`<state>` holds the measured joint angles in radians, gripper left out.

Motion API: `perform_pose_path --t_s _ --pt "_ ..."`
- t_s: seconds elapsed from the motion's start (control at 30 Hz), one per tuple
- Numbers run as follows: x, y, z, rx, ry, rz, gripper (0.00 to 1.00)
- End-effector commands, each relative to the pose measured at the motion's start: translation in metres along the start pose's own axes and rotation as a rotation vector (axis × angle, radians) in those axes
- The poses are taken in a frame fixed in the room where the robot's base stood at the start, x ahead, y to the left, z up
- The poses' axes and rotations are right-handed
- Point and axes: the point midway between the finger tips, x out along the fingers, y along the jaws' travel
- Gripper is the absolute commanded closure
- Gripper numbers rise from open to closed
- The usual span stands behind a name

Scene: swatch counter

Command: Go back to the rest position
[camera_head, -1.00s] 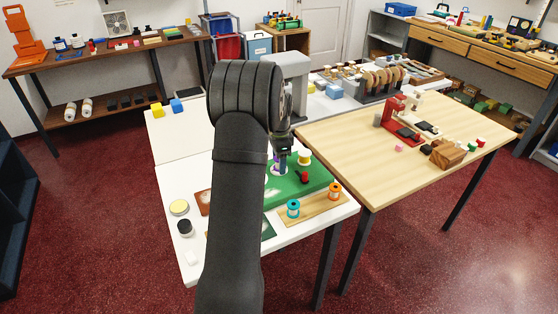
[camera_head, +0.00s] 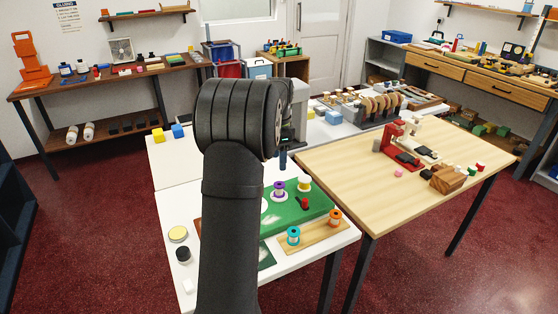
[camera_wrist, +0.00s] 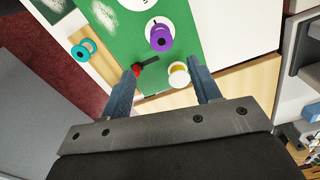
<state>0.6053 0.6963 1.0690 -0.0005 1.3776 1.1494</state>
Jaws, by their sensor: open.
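My gripper (camera_head: 283,160) is raised above the green board on the white counter, in the head view. In the wrist view its two blue-grey fingers (camera_wrist: 164,88) are apart with nothing held between them. Below it, a purple spool (camera_head: 279,188) stands on a white disc on the green board (camera_head: 313,196); the spool also shows in the wrist view (camera_wrist: 160,38). A yellow spool (camera_head: 304,185) stands near it, and a small red and black item (camera_head: 303,203) lies on the board. My arm hides part of the counter.
A teal spool (camera_head: 293,236) and an orange spool (camera_head: 335,217) stand on a wooden strip at the counter's front. A round tin (camera_head: 178,234) and a black jar (camera_head: 183,254) are at the left. A wooden table (camera_head: 350,165) with a red device (camera_head: 398,142) adjoins at the right.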

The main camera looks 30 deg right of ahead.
Motion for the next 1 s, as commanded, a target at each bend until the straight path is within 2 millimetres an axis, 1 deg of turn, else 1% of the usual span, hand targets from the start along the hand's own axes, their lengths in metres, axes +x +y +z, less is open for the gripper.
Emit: perform_pose_path --t_s 0.23,0.37,0.47,0.8,0.93,0.97,1.0 --pt "0.003 0.0 0.0 0.0 0.0 0.001 0.43" --pt "0.014 0.0 0.0 0.0 -0.001 0.003 0.43" --pt "0.03 0.001 0.0 0.0 -0.002 0.004 0.43" --pt "0.099 0.001 0.0 0.0 -0.001 0.003 0.43" --pt "0.122 0.001 0.0 0.0 -0.001 0.002 0.43" --pt "0.128 0.001 0.0 0.0 0.0 0.002 0.43" --pt "0.115 -0.001 0.0 0.0 0.003 -0.005 0.43"
